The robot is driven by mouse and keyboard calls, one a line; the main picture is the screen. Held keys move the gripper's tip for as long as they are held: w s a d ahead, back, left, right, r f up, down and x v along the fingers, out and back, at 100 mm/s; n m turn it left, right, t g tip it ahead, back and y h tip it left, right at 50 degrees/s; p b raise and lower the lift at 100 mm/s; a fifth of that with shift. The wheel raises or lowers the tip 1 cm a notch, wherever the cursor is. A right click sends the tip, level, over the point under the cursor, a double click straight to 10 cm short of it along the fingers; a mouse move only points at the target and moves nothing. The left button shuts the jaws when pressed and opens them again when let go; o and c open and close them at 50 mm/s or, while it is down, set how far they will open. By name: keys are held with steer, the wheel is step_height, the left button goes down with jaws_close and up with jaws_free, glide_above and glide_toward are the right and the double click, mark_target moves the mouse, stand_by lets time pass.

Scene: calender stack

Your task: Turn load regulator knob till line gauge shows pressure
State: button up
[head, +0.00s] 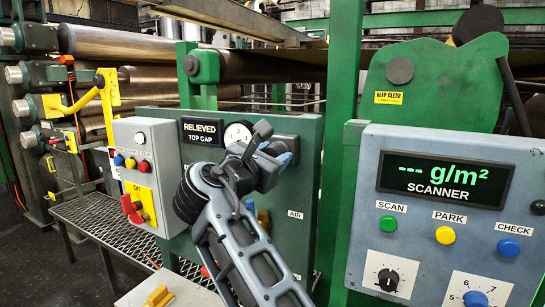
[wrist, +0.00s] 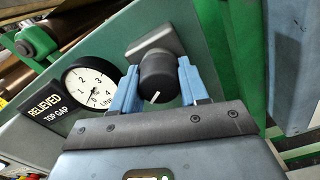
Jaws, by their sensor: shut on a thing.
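The load regulator knob (wrist: 158,78) is black with a white mark on its face and sits on a grey block on the green panel. My gripper (wrist: 157,84) has its blue fingers on either side of the knob and is shut on it. In the head view my gripper (head: 280,152) is at the panel and hides the knob. The line gauge (wrist: 90,82) is a round white dial with a black rim, left of the knob. Its needle appears to lie near 0. The gauge also shows in the head view (head: 238,135), too small to read.
A black sign (head: 202,132) beside the gauge reads RELIEVED, TOP GAP. A grey control box (head: 143,140) with a red-and-yellow switch is at left. The scanner panel (head: 450,262) is at right, and a green post (head: 340,150) stands between it and my arm.

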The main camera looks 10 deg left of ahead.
steer(key=m+b, duration=0.1)
steer(key=m, duration=0.3)
steer(key=shift+f, duration=0.15)
steer(key=m+b, duration=0.2)
steer(key=m, duration=0.1)
steer(key=shift+a+m, duration=0.1)
steer(key=shift+m, duration=0.3)
steer(key=m+b, duration=0.3)
steer(key=m, duration=0.1)
steer(key=m+b, duration=0.2)
steer(key=m, duration=0.2)
steer(key=shift+b, duration=0.4)
steer(key=m+b, duration=0.2)
steer(key=m, duration=0.1)
steer(key=shift+m+b, duration=0.3)
steer(key=m+b, duration=0.3)
steer(key=m, duration=0.1)
steer(key=shift+m, duration=0.3)
steer(key=m+b, duration=0.3)
steer(key=m, duration=0.1)
steer(key=shift+m+b, duration=0.85)
steer(key=shift+m, duration=0.95)
steer(key=shift+r, duration=0.2)
